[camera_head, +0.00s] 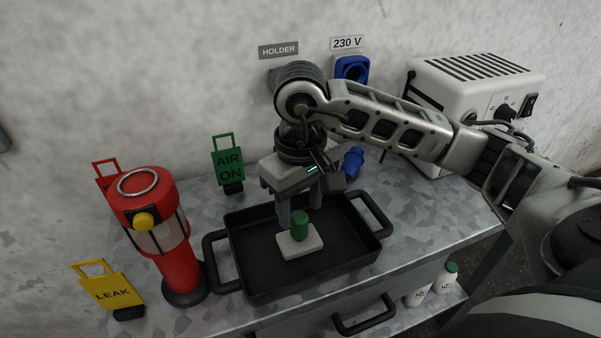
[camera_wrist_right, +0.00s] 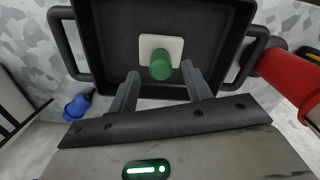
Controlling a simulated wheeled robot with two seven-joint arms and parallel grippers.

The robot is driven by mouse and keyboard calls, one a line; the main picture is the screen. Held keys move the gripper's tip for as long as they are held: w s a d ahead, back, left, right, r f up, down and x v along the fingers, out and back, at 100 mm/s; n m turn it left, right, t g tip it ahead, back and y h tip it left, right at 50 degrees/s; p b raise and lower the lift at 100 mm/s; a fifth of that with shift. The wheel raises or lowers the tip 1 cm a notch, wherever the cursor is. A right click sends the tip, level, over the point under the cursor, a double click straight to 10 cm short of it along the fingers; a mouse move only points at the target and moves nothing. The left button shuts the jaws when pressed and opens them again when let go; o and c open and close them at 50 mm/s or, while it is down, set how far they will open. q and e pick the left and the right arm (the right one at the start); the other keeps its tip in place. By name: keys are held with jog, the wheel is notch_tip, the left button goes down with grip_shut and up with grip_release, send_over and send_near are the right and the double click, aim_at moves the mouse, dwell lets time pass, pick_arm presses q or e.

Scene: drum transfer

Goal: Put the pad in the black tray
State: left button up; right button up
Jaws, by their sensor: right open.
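The pad is a flat cream square with an upright green cylinder on it; the pad (camera_head: 297,247) lies inside the black tray (camera_head: 254,282), on its floor. In the right wrist view the pad (camera_wrist_right: 147,44) and its green cylinder (camera_wrist_right: 161,68) show beyond the fingertips. My right gripper (camera_head: 299,212) is open and points down over the tray, just behind and above the green cylinder. In the right wrist view its two fingers (camera_wrist_right: 160,80) stand apart with nothing between them. My left gripper is not in view.
A red lamp-like device (camera_head: 172,245) stands left of the tray. A yellow LEAK tag (camera_head: 110,293) and a green AIR ON tag (camera_head: 228,160) stand nearby. A blue plug (camera_head: 352,162) lies behind the tray. A white box (camera_head: 470,90) stands at the back right.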

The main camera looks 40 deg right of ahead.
notch_tip(320, 180, up, 8)
jog(key=shift+f, duration=0.15)
dwell(0.6)
